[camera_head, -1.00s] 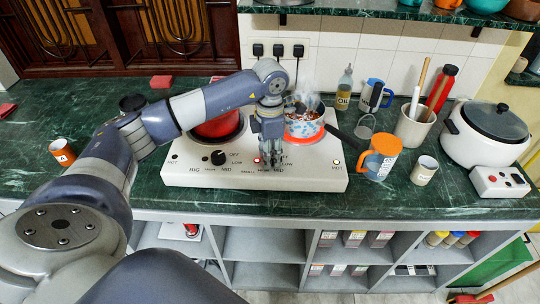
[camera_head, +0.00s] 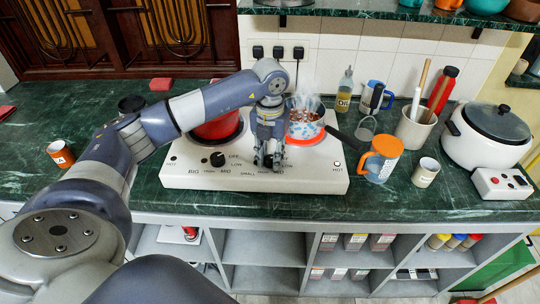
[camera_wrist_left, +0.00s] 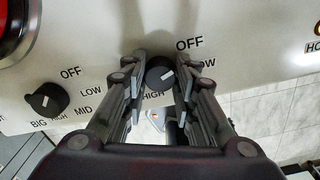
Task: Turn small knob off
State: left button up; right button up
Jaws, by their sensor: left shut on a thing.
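The white two-burner stove (camera_head: 190,177) stands on the green marble counter. My left gripper (camera_head: 268,160) reaches down to the stove's front panel and hides the small knob in the head view. In the left wrist view the small knob (camera_wrist_left: 160,73) is black with a white mark, between OFF, LOW and HIGH labels. My left gripper (camera_wrist_left: 160,82) is shut on it, one finger on each side. The mark points right, toward the LOW side. The big knob (camera_head: 218,158) sits to the left, also seen in the wrist view (camera_wrist_left: 47,99). My right gripper is not in view.
A steaming pot (camera_head: 304,127) stands on the right burner, its dark handle pointing right; a red pot (camera_head: 217,126) is on the left. An orange mug (camera_head: 380,158), a utensil crock (camera_head: 414,128) and a rice cooker (camera_head: 488,135) stand to the right.

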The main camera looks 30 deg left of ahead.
aim_at(270, 158)
pick_arm(q)
jog(key=shift+n, duration=2)
jog(key=o, duration=1.1)
jog(key=shift+r, duration=0.1)
notch_tip(270, 158, up, 12)
jog(key=shift+f, duration=0.1)
